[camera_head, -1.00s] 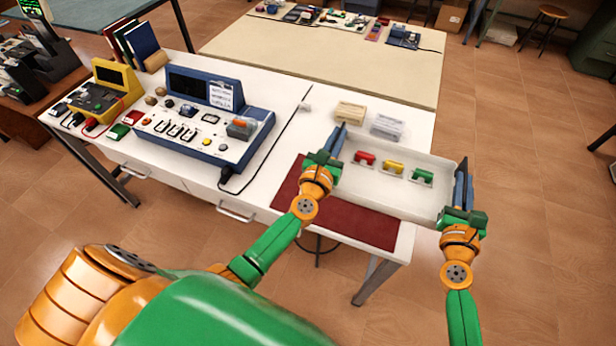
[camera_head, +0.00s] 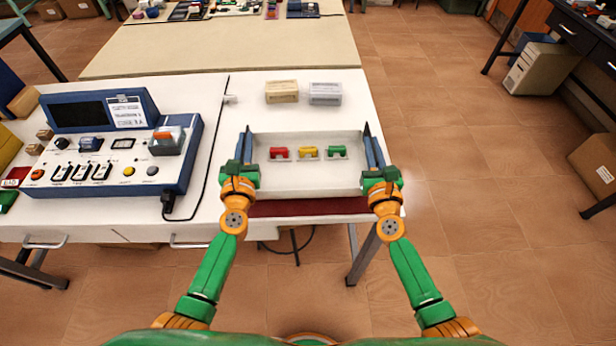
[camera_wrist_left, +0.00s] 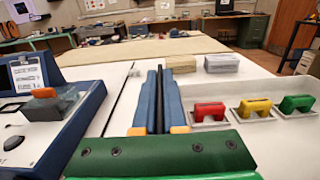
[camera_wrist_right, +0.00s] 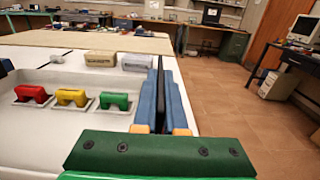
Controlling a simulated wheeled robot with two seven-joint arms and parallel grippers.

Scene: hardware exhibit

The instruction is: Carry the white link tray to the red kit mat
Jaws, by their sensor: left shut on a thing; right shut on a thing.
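The white link tray (camera_head: 307,183) holds a red link (camera_head: 279,153), a yellow link (camera_head: 308,152) and a green link (camera_head: 337,152) in a row. My left gripper (camera_head: 245,150) is shut on its left wall and my right gripper (camera_head: 372,150) is shut on its right wall. The left wrist view shows the left fingers (camera_wrist_left: 157,100) close together, and the right wrist view shows the right fingers (camera_wrist_right: 163,98) likewise. The red kit mat (camera_head: 310,207) shows as a strip at the table's front edge; the tray hides the rest from the head view.
A cream box (camera_head: 281,91) and a grey-white box (camera_head: 325,93) stand behind the tray. A blue console (camera_head: 115,150) stands left of a black cable (camera_head: 215,140). The white table (camera_head: 215,210) ends just right of my right gripper, with open floor beyond.

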